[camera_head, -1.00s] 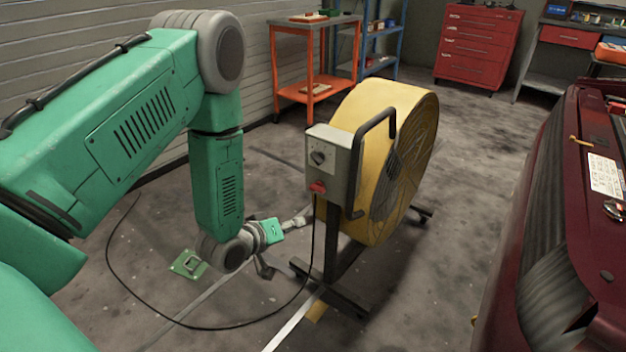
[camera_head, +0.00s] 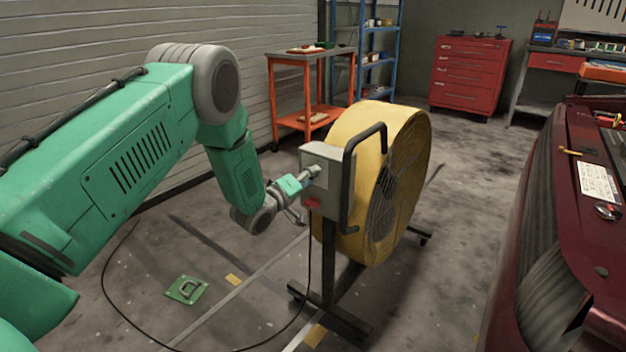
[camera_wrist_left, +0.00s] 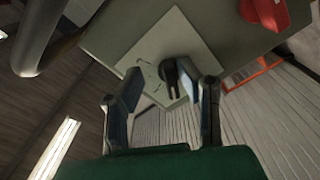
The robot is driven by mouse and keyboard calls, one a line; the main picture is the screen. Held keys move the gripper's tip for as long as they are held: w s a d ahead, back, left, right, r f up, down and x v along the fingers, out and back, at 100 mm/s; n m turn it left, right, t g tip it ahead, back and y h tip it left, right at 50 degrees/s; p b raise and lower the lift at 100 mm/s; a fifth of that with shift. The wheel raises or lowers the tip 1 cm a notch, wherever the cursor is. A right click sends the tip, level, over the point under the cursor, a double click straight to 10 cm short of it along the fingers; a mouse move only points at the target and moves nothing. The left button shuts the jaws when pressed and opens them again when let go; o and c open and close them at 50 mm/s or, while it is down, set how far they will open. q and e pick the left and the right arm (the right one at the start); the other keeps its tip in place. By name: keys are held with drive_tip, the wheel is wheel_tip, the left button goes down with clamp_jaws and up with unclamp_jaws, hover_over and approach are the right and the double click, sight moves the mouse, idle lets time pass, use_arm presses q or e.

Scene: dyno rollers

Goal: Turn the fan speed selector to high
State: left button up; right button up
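The yellow drum fan (camera_head: 350,125) stands on a dark stand, with a grey control box (camera_head: 335,160) on its near side. In the left wrist view, the black selector knob (camera_wrist_left: 170,74) sits on a pale plate of the box (camera_wrist_left: 115,40). My left gripper (camera_head: 314,172) is at the front of the box and hides the knob in the head view. In the left wrist view, its fingers (camera_wrist_left: 168,88) are open, one on each side of the knob; contact cannot be told. A red switch (camera_head: 312,203) is below the gripper; it also shows in the wrist view (camera_wrist_left: 266,12). My right gripper is out of view.
A black bent handle (camera_head: 349,175) rises beside the box. A black cable (camera_head: 308,270) hangs to the floor. A dark red car (camera_head: 540,230) stands on the right. An orange cart (camera_head: 308,95) and red tool chest (camera_head: 470,72) are behind.

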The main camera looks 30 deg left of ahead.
use_arm(q)
drive_tip(key=shift+w+a+f, duration=0.1)
drive_tip(key=shift+w+a, duration=0.05)
drive_tip(key=shift+w, duration=0.3)
drive_tip(key=shift+w+a, duration=0.15)
drive_tip(key=shift+a, duration=0.1)
drive_tip(key=shift+w+a+f, duration=0.1)
drive_tip(key=shift+a+f, duration=0.2)
drive_tip(key=shift+a, duration=0.4)
drive_tip(key=shift+d+r, duration=0.15)
drive_tip(key=shift+d, duration=0.3)
clamp_jaws()
drive_tip(key=shift+d, duration=0.25)
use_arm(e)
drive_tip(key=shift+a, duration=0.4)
use_arm(q)
drive_tip(key=shift+a+f, duration=0.2)
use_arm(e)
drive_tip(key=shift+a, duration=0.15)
